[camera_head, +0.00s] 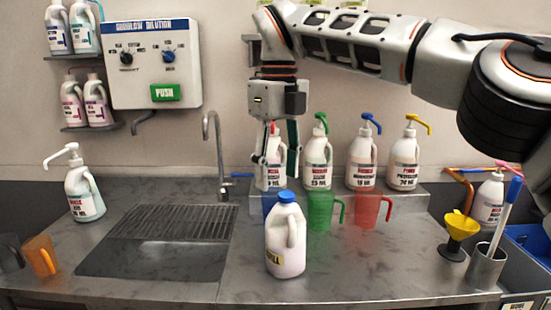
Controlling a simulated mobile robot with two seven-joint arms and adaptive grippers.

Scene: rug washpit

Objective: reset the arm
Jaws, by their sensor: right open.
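My right arm reaches in from the upper right. Its gripper (276,160) points down above the back of the counter, open, with its fingers in front of a red-topped pump bottle (270,178) on the low shelf. I cannot tell whether the fingers touch that bottle, which they partly hide. A white jug with a blue cap (285,240) stands upright on the counter below and in front of the gripper, apart from it. My left gripper is not in view.
Blue, green (320,212) and red (367,210) measuring jugs stand before several pump bottles. A sink (160,255) with a tall faucet (218,150) is left. A yellow funnel (461,226) and a metal cup (485,268) stand right.

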